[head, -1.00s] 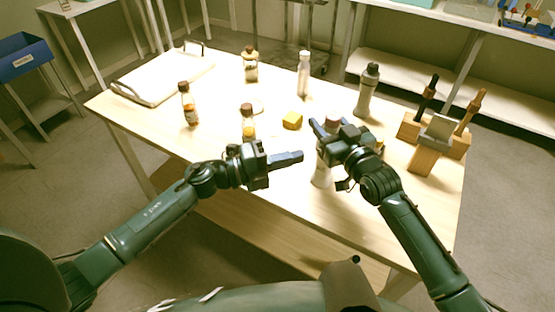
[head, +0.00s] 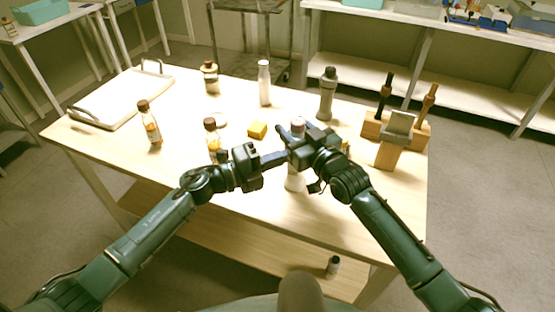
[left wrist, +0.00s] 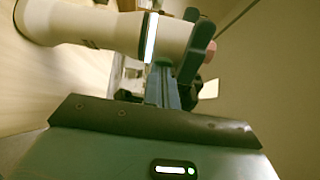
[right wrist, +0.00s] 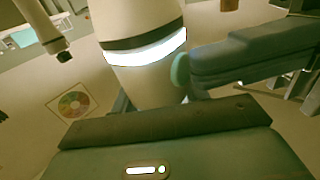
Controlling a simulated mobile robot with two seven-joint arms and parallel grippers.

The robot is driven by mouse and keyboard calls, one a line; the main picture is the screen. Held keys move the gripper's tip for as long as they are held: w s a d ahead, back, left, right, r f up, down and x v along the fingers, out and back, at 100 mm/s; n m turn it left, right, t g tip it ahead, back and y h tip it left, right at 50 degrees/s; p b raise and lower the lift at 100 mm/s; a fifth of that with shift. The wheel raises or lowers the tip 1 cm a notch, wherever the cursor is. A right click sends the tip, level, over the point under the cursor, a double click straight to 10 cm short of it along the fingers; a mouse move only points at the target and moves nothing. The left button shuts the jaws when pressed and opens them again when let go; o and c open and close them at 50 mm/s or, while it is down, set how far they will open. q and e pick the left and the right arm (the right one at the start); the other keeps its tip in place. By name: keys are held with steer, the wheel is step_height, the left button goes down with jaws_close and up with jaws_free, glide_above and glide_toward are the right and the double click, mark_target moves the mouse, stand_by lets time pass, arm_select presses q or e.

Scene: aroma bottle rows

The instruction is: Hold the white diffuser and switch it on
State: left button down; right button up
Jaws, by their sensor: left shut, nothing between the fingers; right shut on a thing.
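The white diffuser (head: 295,182) is upright at the table's front, with a pinkish top (head: 298,122). My right gripper (head: 297,145) is shut around its upper body. In the right wrist view the diffuser (right wrist: 137,22) has a bright white band and a round teal button (right wrist: 181,72) on its side. My left gripper (head: 284,157) is shut and empty, its fingertips at the diffuser's side. In the right wrist view they lie against or very close to the button; contact is hard to tell. The left wrist view shows the diffuser (left wrist: 85,25) and its bright band too.
Amber bottles (head: 150,122) stand left on the table (head: 185,95), beside a white tray (head: 122,95). A yellow block (head: 257,130), a white bottle (head: 264,82) and a grey bottle (head: 327,95) stand behind the grippers. A wooden holder (head: 390,150) is at the right.

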arm_select(q)
steer(key=shift+w+a+r+t, duration=0.15)
steer(key=shift+w+a+t, duration=0.05)
steer(key=shift+w+t, duration=0.1)
arm_select(e)
steer(key=shift+s+a, duration=0.35)
steer(key=shift+a, duration=0.15)
steer(key=shift+f, duration=0.1)
steer(key=shift+w+d, duration=0.1)
steer(key=shift+d, duration=0.1)
arm_select(q)
steer(key=v, duration=1)
steer(key=shift+s, duration=0.25)
arm_select(e)
steer(key=o, duration=1.1)
steer(key=shift+o, duration=0.2)
